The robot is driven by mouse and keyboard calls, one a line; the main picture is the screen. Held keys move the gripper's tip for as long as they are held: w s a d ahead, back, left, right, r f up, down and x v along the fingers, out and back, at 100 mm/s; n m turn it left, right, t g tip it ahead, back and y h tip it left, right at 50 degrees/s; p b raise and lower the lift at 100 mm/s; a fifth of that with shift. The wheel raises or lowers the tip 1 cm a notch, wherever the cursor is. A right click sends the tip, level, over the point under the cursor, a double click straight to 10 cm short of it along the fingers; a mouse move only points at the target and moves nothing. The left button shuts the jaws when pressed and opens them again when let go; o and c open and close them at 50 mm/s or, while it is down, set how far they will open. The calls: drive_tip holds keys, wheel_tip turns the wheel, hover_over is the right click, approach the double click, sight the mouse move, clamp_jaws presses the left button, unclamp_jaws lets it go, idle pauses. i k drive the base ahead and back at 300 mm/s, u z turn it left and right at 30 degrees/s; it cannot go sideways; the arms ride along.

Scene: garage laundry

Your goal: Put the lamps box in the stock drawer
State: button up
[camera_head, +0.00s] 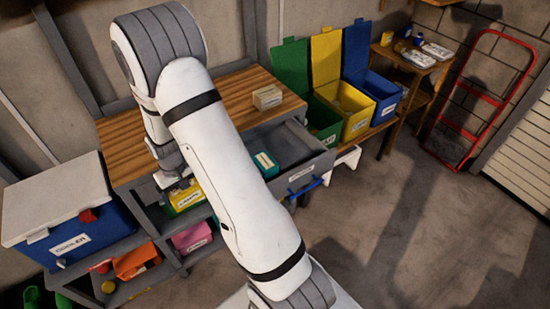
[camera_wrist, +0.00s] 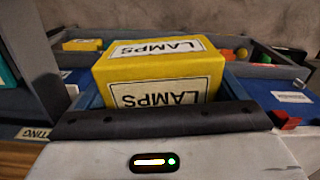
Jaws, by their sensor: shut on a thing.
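The lamps box is a yellow carton with white LAMPS labels (camera_wrist: 150,72). It fills the middle of the wrist view, directly in front of my gripper (camera_wrist: 163,105), which is shut on it. In the head view my gripper (camera_head: 174,183) is low at the bench's front, left of the open drawer, with a yellow labelled object (camera_head: 184,199) just below it. My arm hides part of this area. A grey drawer (camera_head: 318,160) with a blue handle stands pulled out at the bench's right end. It holds a teal box (camera_head: 264,165); its label is too small to read.
A beige box (camera_head: 267,97) sits on the wooden bench top (camera_head: 235,95). A blue cooler (camera_head: 75,240) stands left. Pink (camera_head: 192,238) and orange (camera_head: 135,262) bins are on lower shelves. Green, yellow and blue lidded bins (camera_head: 357,124) stand right of the drawer. Floor at right is clear.

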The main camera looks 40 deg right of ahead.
sight(296, 156)
drive_tip(key=z, duration=0.05)
drive_tip(key=k, duration=1.45)
drive_tip(key=z, duration=0.9)
drive_tip(key=i, duration=1)
drive_tip(key=u, duration=0.1)
